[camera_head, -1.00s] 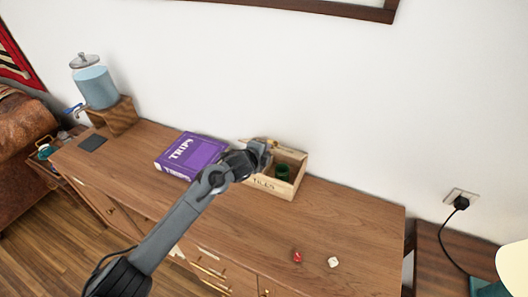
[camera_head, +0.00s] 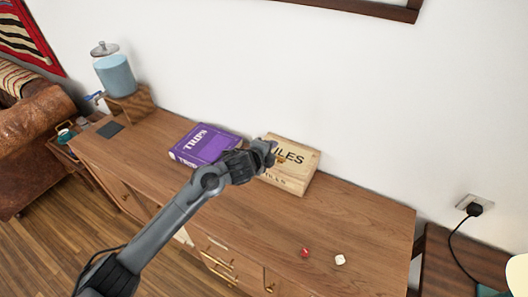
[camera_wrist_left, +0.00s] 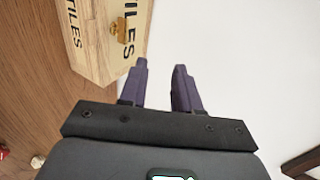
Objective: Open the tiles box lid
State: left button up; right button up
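The pale wooden tiles box (camera_head: 292,160) stands on the sideboard with its lid down; "TILES" shows on the lid and on the front. My left gripper (camera_head: 266,152) is over the left end of the box in the head view and hides part of it. My right gripper is not in view.
A purple game box (camera_head: 205,145) lies just left of the tiles box. A red die (camera_head: 305,252) and a white die (camera_head: 340,259) lie at the front right of the wooden sideboard (camera_head: 350,220). A blue glass jar (camera_head: 115,75) stands at the far left.

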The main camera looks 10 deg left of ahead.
pick_arm(q)
jog(key=shift+v, duration=2.3)
